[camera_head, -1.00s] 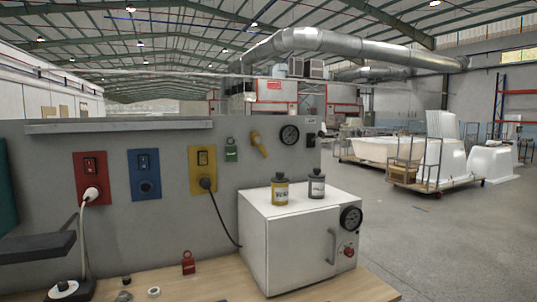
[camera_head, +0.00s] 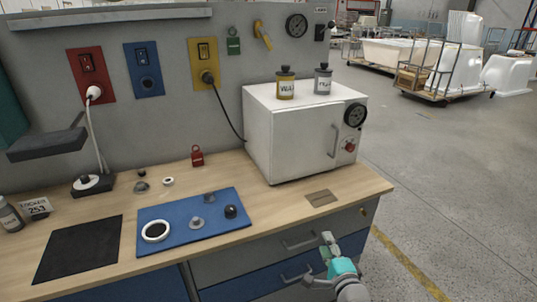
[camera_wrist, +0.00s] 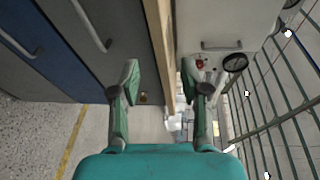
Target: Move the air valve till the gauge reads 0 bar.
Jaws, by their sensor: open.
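The yellow valve lever (camera_head: 262,35) is on the grey back panel, tilted with its lower end to the right. A round dark gauge (camera_head: 296,25) is on the panel just right of it; its needle is too small to read. My gripper (camera_head: 327,241) is low in front of the bench drawers, far below and apart from the lever. In the wrist view my gripper (camera_wrist: 160,80) shows two spread green fingers with nothing between them. The lever and the panel gauge do not show clearly in the wrist view.
A white oven (camera_head: 300,135) with a dial (camera_head: 354,115) stands on the wooden bench (camera_head: 345,190), bearing a yellow bottle (camera_head: 285,85) and a grey bottle (camera_head: 322,80). A blue mat (camera_head: 180,232) with small parts lies left.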

